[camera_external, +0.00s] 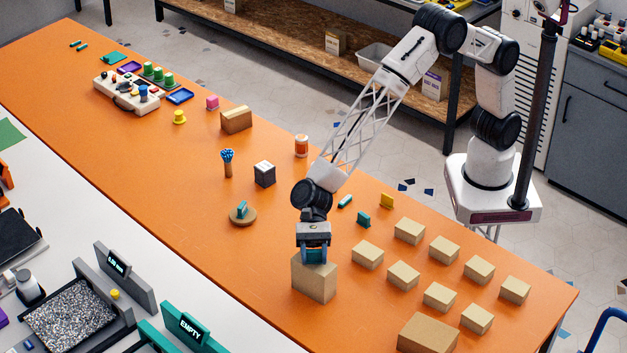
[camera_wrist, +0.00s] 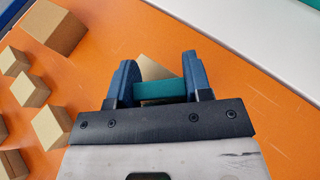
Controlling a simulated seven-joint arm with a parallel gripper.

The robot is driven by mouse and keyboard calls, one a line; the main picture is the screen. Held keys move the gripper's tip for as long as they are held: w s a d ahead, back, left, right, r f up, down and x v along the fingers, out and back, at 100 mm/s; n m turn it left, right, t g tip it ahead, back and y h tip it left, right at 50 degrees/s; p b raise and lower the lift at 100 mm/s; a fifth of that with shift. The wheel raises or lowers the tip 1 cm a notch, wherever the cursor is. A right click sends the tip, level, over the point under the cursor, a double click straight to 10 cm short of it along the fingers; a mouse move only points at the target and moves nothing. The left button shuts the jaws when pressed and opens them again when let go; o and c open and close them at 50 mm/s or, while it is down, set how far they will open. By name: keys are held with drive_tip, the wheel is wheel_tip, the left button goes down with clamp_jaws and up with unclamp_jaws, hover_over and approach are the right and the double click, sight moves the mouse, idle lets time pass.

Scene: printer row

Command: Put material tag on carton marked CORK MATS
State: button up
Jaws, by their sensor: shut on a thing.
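My gripper (camera_external: 313,258) is shut on a teal bar-shaped piece, likely the material tag (camera_wrist: 160,90), which spans between the two blue fingers in the wrist view. A tall tan carton (camera_external: 314,281) stands directly below my gripper, and a corner of its top (camera_wrist: 152,67) shows behind the teal piece. I cannot tell whether the piece touches the carton. Several small tan cartons stand to the right, one of them here (camera_external: 409,231), with a larger carton (camera_external: 428,334) at the front. No CORK MATS marking is readable on any carton.
A round wooden disc (camera_external: 236,217) with a teal piece on it lies left of my gripper. A dark cube (camera_external: 264,174), an orange-and-white jar (camera_external: 301,146) and another teal block (camera_external: 363,218) stand nearby. The orange table (camera_external: 215,265) is clear left of the tall carton.

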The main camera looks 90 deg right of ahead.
drive_tip(key=shift+f, duration=0.15)
drive_tip(key=o, duration=0.9)
drive_tip(key=shift+d+r, duration=0.1)
drive_tip(key=shift+r, duration=0.1)
drive_tip(key=v, duration=1.1)
drive_tip(key=shift+d+r, duration=0.1)
drive_tip(key=shift+d, duration=0.3)
drive_tip(key=shift+r, duration=0.1)
